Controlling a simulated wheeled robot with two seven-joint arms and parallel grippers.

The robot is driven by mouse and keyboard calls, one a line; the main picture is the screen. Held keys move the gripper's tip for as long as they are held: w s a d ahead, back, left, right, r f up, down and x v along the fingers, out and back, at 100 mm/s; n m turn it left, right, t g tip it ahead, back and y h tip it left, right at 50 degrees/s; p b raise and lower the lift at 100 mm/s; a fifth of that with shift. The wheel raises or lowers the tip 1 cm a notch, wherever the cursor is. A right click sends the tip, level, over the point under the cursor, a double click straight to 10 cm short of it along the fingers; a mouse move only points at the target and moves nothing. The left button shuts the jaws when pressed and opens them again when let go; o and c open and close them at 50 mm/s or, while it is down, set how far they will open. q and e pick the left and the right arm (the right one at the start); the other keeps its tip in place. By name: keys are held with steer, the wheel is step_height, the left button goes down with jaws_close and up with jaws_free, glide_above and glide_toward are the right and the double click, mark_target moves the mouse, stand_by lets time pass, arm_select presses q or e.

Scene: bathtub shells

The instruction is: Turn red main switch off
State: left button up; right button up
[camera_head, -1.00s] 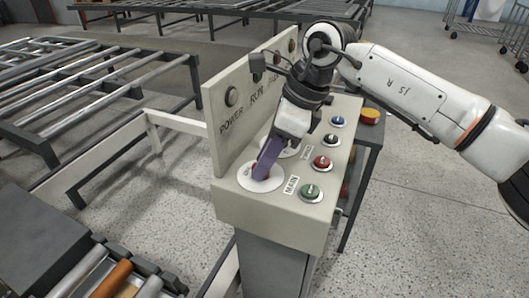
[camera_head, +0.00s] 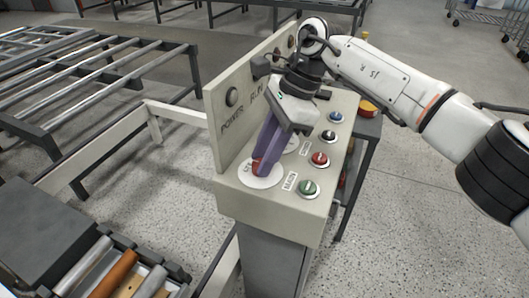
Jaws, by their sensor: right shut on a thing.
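The red main switch (camera_head: 256,167) sits on a round white plate (camera_head: 262,181) at the near left of the control panel's top. A label reading MAIN is beside the plate. My right gripper (camera_head: 262,163) reaches down from above with its purple fingers shut on the red switch. The fingers hide most of the switch, so its exact angle is hard to tell. My left gripper is not in view.
The beige control panel (camera_head: 270,210) has green (camera_head: 308,188), red (camera_head: 319,158), black (camera_head: 320,132) and blue (camera_head: 336,117) buttons close to the right of the gripper. An upright back board (camera_head: 235,122) stands at the left. Roller conveyors lie at left.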

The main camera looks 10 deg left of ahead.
steer(key=o, duration=1.1)
steer(key=shift+c, duration=0.2)
steer(key=v, duration=1)
steer(key=shift+r, duration=0.2)
